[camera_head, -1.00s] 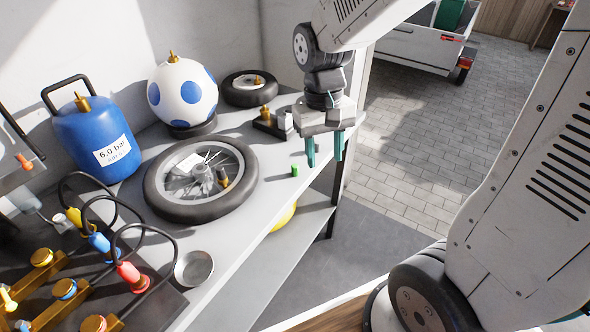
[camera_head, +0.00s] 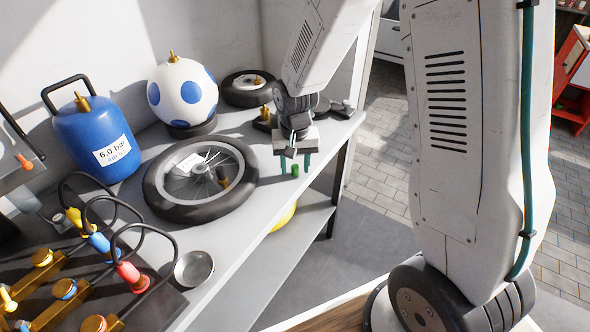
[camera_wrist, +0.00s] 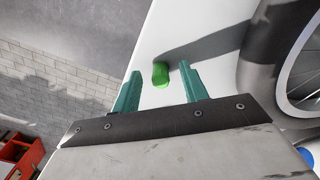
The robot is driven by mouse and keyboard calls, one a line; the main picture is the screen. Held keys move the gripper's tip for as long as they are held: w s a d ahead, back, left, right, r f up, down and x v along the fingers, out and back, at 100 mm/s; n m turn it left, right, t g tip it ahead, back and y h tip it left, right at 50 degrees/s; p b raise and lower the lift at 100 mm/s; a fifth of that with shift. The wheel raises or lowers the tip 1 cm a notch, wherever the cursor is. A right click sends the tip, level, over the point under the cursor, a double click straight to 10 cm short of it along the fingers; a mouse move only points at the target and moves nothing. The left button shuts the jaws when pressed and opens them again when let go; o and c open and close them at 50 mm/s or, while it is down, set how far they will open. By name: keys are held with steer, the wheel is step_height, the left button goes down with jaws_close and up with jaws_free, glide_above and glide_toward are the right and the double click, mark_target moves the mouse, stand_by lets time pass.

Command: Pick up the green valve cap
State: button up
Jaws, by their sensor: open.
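The small green valve cap (camera_head: 295,170) stands on the grey-white bench top close to its front edge, right of the spoked wheel. In the wrist view the cap (camera_wrist: 161,75) shows just beyond and between the two teal fingers, nearer the right one. My gripper (camera_head: 296,168) is open and empty, pointing down at the cap, with one finger on each side of it in the head view. It also shows in the wrist view (camera_wrist: 157,85). I cannot tell the exact height of the fingertips over the bench.
The spoked wheel (camera_head: 152,190) lies left of the cap. A blue tank (camera_head: 85,143), a spotted ball (camera_head: 170,92) and a small tyre (camera_head: 243,98) stand behind. A metal bowl (camera_head: 194,268) sits near the front edge. The bench edge drops off close to the cap.

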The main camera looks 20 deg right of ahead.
steer(key=shift+f, duration=0.4)
jaws_close()
